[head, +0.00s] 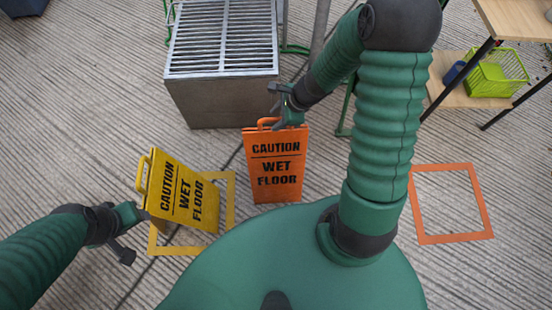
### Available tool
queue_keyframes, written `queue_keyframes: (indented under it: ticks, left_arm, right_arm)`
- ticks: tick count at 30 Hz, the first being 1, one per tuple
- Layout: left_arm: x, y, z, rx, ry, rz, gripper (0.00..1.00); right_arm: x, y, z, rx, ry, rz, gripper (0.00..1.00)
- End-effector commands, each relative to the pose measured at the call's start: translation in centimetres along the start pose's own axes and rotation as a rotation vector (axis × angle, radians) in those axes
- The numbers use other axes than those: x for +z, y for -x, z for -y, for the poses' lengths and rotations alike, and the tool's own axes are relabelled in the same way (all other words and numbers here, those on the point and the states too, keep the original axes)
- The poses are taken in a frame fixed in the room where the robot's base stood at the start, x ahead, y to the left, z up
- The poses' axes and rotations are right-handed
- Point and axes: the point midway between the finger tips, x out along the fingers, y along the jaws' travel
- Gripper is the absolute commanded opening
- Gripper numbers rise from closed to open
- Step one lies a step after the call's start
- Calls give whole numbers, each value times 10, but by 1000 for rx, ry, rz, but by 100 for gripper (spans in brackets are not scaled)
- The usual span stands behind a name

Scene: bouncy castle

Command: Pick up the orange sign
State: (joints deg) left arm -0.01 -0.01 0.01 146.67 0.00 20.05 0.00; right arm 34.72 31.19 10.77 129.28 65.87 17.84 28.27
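The orange sign (274,165), marked "CAUTION WET FLOOR", stands near the middle of the head view, in front of the metal grate box. Its handle loop (266,122) is at its top. My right gripper (277,107) is at the sign's top edge, just beside and above the handle. Its fingers look spread, and I cannot tell whether they touch the sign. My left gripper (133,233) is at the lower left, close to the left edge of a yellow sign (184,190). Its lower finger stands apart; the other is partly hidden.
The yellow sign leans over a yellow floor square (230,200). An empty orange floor square (452,240) lies at right. A metal grate box (222,100) stands behind the orange sign. A wooden shelf table (515,18) with a green basket (495,73) is at upper right.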

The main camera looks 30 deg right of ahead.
Motion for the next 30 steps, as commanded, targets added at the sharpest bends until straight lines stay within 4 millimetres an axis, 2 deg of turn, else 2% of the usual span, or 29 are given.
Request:
queue_keyframes:
  ticks: [1,2,8,15,18,30]
  left_arm:
    - [2,-10,0,0,0,0,51]
    - [3,-11,0,0,0,1,51]
    - [2,-8,0,0,0,0,51]
    - [2,-8,0,0,0,0,51]
    - [2,-8,0,0,0,0,51]
    - [2,-8,0,0,0,0,51]
  right_arm:
    - [-2,-13,-2,2,1,0,40]
    - [-2,-15,-2,2,1,0,40]
    - [0,-13,0,0,1,1,40]
    - [0,-13,0,1,1,0,10]
    - [0,-13,0,0,1,0,0]
    - [0,-13,0,0,1,0,0]
